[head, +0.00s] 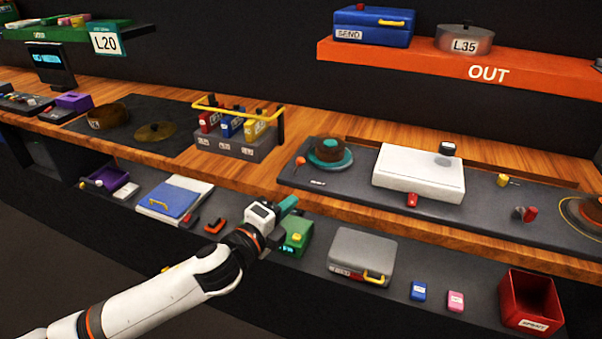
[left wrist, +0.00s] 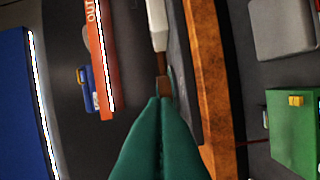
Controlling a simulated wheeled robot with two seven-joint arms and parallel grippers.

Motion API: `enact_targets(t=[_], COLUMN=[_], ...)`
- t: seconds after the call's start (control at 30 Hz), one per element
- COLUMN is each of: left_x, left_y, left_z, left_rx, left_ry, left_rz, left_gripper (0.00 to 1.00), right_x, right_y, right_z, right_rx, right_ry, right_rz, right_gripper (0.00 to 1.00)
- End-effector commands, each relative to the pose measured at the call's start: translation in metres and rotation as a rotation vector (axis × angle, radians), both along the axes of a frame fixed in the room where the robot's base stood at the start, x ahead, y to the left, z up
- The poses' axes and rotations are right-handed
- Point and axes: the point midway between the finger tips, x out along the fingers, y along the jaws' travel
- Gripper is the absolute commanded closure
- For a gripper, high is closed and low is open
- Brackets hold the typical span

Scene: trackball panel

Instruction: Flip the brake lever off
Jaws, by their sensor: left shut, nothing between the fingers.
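The dark trackball panel (head: 345,195) lies on the wooden counter at the right. It carries a brown ball in a teal ring (head: 330,150), a small orange-knobbed lever (head: 300,160) at its left end and a red lever (head: 412,200) at the front of a white block (head: 418,172). The labels are too small to read, so I cannot tell which lever is the brake. My left gripper (head: 289,204) is shut and empty, in front of the panel's left end. Its teal fingers (left wrist: 160,103) point toward the brown ball (left wrist: 164,62) in the left wrist view. My right gripper is out of view.
A green box (head: 297,237) and a grey case (head: 361,256) sit on the lower shelf, near my left arm. A yellow rail (head: 238,108) stands over several switches to the left. The orange OUT shelf (head: 490,72) is above the panel.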

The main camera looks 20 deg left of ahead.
Motion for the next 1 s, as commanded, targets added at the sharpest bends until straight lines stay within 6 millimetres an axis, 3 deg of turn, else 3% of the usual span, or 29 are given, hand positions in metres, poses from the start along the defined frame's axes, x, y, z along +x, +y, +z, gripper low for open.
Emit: enact_targets(t=[0.27,0.7,1.0], left_x=[0.012,0.098,0.115], left_y=[-0.002,-0.025,0.008], left_z=[0.0,-0.002,0.001], left_rx=[-0.003,-0.004,-0.001], left_ry=[0.0,0.001,0.002], left_rz=[0.002,0.001,0.002], left_gripper=[1.0,1.0,1.0], right_x=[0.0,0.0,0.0], right_y=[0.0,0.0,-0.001], right_z=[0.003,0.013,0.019], right_rx=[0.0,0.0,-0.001], right_ry=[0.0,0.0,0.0], right_rz=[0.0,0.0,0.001], right_gripper=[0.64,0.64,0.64])
